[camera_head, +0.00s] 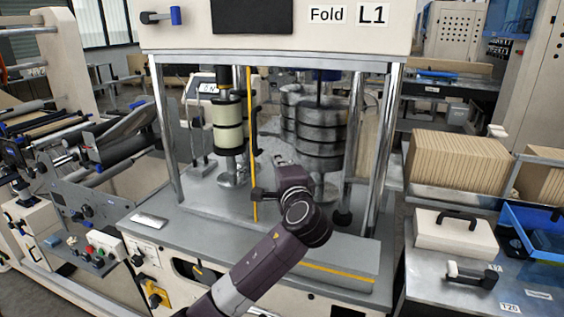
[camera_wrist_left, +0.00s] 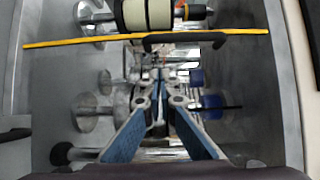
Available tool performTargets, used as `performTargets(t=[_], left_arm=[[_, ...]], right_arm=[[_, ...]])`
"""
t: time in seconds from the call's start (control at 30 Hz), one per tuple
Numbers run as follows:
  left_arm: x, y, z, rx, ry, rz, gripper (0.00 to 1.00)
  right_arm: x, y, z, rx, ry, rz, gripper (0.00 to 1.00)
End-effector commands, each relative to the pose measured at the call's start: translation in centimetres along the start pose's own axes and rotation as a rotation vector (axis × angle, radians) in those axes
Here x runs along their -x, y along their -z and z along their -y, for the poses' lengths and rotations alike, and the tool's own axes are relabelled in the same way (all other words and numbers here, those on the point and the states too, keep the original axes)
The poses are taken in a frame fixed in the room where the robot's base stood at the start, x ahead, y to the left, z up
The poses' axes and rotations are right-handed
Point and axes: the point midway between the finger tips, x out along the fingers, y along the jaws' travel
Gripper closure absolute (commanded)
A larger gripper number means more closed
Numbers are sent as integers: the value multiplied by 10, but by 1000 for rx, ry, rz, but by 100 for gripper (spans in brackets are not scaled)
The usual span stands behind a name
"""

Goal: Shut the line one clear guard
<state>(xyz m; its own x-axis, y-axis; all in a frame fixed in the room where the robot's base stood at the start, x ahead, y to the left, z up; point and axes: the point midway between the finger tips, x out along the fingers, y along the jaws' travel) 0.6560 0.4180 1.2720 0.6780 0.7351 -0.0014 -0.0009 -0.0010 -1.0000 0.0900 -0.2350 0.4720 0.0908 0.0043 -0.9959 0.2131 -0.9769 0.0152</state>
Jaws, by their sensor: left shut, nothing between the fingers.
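The clear guard's yellow edge strip (camera_head: 251,150) stands upright about midway across the front opening of the L1 machine. A black handle (camera_head: 258,118) sits on its right side. The clear panel itself is hard to see; a faint haze lies right of the strip. In the left wrist view the strip (camera_wrist_left: 90,41) runs across the top, with the black handle (camera_wrist_left: 185,38) under it. My left gripper (camera_head: 278,160) is right of the strip and lower than the handle, apart from it. Its blue-padded fingers (camera_wrist_left: 160,98) meet, empty. My right gripper is not in view.
Steel posts (camera_head: 384,140) frame the opening, with rollers (camera_head: 228,128) and stacked metal discs (camera_head: 320,130) inside. A grey ledge (camera_head: 340,262) runs along the front. A side table (camera_head: 425,270) at right holds a cream case (camera_head: 455,232) and a blue bin (camera_head: 540,235).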

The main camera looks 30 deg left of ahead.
Motion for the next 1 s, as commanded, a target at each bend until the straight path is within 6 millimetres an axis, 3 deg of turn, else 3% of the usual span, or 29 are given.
performTargets(t=[0.1,0.3,0.87,1.0], left_arm=[[-25,-1,4,-3,-1,3,100],[-42,-22,2,-2,-1,1,100],[-50,-28,-1,0,-1,-1,100],[-61,-31,-2,0,-1,2,100]], right_arm=[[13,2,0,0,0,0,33],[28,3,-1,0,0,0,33],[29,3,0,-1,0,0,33],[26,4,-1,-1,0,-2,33]])
